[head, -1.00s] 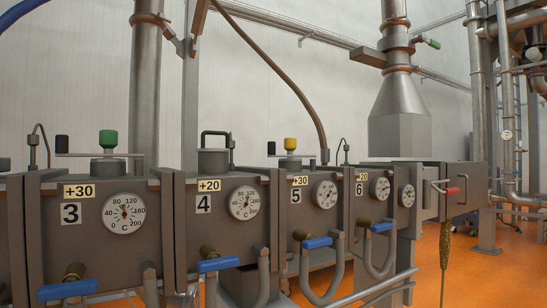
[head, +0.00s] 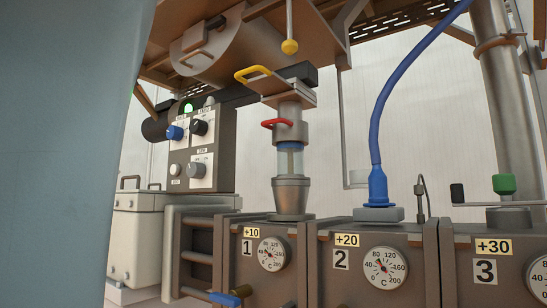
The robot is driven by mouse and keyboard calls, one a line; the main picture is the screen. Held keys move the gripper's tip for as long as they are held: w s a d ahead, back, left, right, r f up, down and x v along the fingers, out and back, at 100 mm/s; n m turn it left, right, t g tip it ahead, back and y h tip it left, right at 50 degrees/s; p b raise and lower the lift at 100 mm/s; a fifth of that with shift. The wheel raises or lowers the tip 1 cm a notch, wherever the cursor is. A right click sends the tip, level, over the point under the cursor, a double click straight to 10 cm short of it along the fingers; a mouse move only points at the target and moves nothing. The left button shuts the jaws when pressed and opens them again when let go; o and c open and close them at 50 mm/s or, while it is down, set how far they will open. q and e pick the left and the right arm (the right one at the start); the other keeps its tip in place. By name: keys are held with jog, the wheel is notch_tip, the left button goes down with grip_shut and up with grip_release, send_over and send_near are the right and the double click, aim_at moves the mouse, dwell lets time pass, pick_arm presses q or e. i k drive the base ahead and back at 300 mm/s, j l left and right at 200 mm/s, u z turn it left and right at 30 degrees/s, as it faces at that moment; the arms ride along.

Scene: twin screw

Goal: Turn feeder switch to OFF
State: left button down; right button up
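A grey control panel (head: 200,150) stands left of centre, behind the barrel sections. It carries a blue knob (head: 175,132), a black knob (head: 199,128), a larger grey knob (head: 197,170) and a small white button (head: 176,169). A green lamp (head: 188,107) glows at its top. The panel labels are too small to read, so I cannot tell which knob is the feeder switch or its setting. Neither of my grippers is in view.
A large blue-grey surface (head: 60,150) fills the left side, close up. A feed throat (head: 290,160) with red and yellow handles stands above section 1. Numbered sections with dials (head: 385,268) line the front.

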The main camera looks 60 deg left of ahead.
aim_at(197, 126)
jog(key=u, duration=2.35)
